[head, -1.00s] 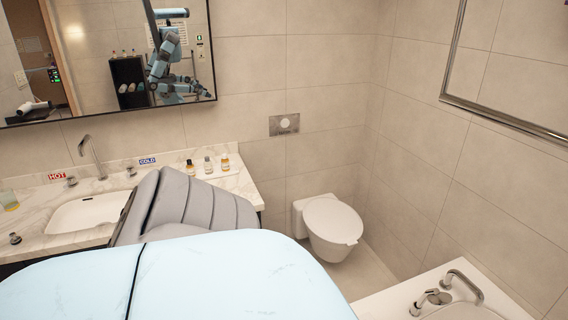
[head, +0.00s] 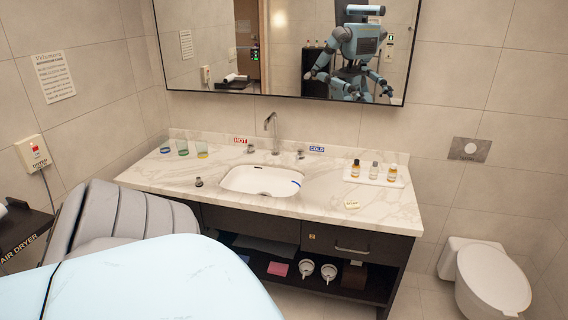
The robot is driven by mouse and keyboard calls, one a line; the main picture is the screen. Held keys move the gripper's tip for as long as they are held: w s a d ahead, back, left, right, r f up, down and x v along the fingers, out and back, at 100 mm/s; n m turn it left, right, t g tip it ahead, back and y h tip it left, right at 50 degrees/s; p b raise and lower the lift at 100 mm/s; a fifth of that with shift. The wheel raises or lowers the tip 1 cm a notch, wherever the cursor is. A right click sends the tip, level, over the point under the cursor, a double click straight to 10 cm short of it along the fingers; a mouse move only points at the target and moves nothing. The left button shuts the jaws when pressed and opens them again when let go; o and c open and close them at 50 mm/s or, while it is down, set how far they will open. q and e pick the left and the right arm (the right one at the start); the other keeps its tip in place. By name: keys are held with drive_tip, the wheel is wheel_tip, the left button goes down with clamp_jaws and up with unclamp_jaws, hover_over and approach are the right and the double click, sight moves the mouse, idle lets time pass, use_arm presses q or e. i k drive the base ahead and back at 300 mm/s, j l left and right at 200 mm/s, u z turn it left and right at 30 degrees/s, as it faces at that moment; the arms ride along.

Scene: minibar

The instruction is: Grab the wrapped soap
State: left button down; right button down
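A small pale cream, flat item (head: 352,205), which looks like the wrapped soap, lies on the marble counter (head: 400,207) near its front edge, right of the sink. It is too small for me to read any wrapping. Neither of my grippers shows directly. Light blue and grey parts of my own body fill the lower left. The mirror reflects me, but the grippers there are too small to judge.
A white tray (head: 391,181) with several small bottles stands behind the soap. The sink (head: 262,180) and faucet (head: 271,124) are to its left, with several glasses (head: 183,148) farther left. A drawer (head: 352,244) and open shelf are below; a toilet (head: 492,280) stands right.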

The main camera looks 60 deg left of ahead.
sight(349, 204)
drive_tip(key=u, duration=1.5)
drive_tip(key=i, duration=0.1)
